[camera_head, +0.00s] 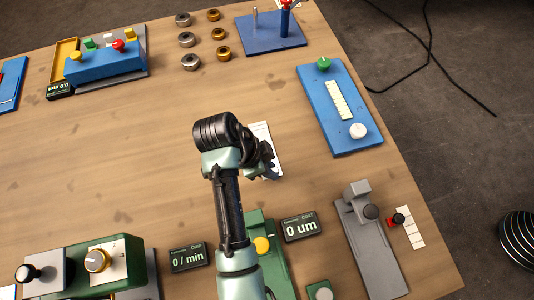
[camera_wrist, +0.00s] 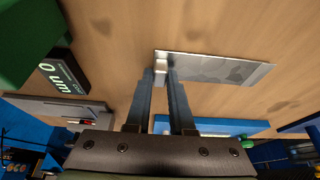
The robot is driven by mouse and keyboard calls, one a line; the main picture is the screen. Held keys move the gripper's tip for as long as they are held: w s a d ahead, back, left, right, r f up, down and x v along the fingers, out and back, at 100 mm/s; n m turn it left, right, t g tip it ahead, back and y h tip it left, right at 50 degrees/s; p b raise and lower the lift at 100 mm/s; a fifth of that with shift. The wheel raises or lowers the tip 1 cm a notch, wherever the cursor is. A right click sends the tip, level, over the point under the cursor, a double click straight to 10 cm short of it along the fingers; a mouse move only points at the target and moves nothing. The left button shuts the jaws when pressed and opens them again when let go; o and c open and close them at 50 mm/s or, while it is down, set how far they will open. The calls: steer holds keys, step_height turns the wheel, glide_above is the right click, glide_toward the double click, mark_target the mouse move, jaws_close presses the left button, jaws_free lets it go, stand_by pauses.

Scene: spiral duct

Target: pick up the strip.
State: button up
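A thin pale strip (camera_head: 266,140) lies on the wooden table just beyond my gripper (camera_head: 266,170) in the head view. In the wrist view the strip (camera_wrist: 225,68) is flat, metallic grey with darker patches, and runs to the right. Its near left end has a small light block, seen between the tips of my gripper's two fingers (camera_wrist: 161,73). The fingers stand apart with this end between them. I cannot tell whether they touch it. My arm hides part of the strip in the head view.
A blue fixture (camera_head: 352,139) with a pale segmented bar stands to the right. A "0 um" display (camera_head: 300,226), a green device (camera_head: 277,264) and a grey device (camera_head: 373,250) are near the front. Several metal rings (camera_head: 187,39) lie at the back. The table's left middle is clear.

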jaws_close()
step_height(320, 180, up, 17)
steer(key=p, duration=0.9)
steer(key=shift+p, duration=0.35)
